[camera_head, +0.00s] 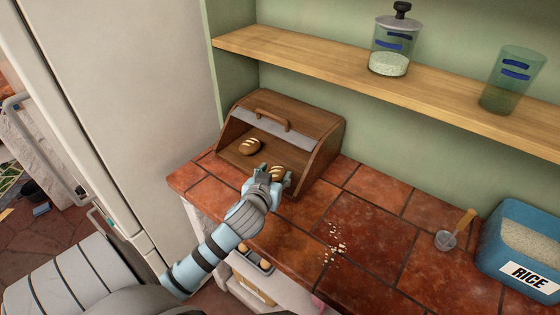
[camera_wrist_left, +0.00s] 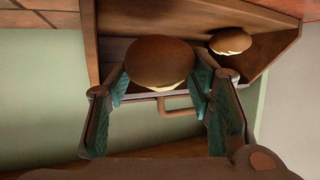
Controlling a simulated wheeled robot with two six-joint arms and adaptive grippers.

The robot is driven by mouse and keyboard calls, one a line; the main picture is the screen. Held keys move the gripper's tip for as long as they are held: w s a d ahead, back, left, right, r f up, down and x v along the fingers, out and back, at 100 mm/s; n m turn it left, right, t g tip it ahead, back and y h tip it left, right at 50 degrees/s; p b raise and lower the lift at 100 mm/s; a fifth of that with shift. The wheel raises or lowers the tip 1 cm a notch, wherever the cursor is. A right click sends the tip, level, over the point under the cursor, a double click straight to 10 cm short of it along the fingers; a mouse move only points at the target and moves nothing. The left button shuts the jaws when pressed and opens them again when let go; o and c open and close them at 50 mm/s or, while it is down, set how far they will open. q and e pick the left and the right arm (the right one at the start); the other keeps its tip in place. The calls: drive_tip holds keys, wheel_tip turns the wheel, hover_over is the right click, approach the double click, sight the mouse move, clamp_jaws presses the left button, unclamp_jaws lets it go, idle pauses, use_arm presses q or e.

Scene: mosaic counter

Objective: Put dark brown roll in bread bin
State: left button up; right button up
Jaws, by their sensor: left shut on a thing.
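My left gripper (camera_head: 274,176) is shut on a brown roll (camera_head: 277,170) with pale score marks. It holds the roll at the open front of the wooden bread bin (camera_head: 325,152). The held roll also shows between the finger pads in the left wrist view (camera_wrist_left: 160,62), where the picture is upside down. A second brown roll (camera_head: 249,146) lies inside the bin, to the left of the held one; it also shows in the left wrist view (camera_wrist_left: 230,41). The bin's lid (camera_head: 272,112) is up. I cannot tell whether the held roll touches the bin floor. My right gripper is out of view.
A blue rice container (camera_head: 490,245) and a small scoop (camera_head: 446,239) stand at the right of the tiled counter (camera_head: 385,212). Pale crumbs (camera_head: 337,243) lie mid-counter. A wooden shelf (camera_head: 335,75) above carries a lidded jar (camera_head: 391,50) and a green glass (camera_head: 511,82).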

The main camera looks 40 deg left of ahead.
use_arm(q)
drive_tip(key=w+a, duration=0.1)
drive_tip(key=w, duration=0.1)
drive_tip(key=w+a, duration=0.1)
drive_tip(key=w, duration=0.2)
drive_tip(key=w+a, duration=0.1)
drive_tip(key=w, duration=0.2)
drive_tip(key=shift+a+f, duration=0.15)
drive_tip(key=shift+a, duration=0.15)
drive_tip(key=shift+w+f+b, duration=0.15)
drive_tip(key=shift+f+b, duration=0.15)
drive_tip(key=shift+f, duration=0.55)
drive_tip(key=shift+w+f+b, duration=0.15)
drive_tip(key=shift+f+b, duration=0.1)
drive_tip(key=shift+f, duration=0.55)
drive_tip(key=shift+a, duration=0.1)
drive_tip(key=shift+f, duration=0.15)
drive_tip(key=o, duration=1.1)
drive_tip(key=shift+o, duration=0.2)
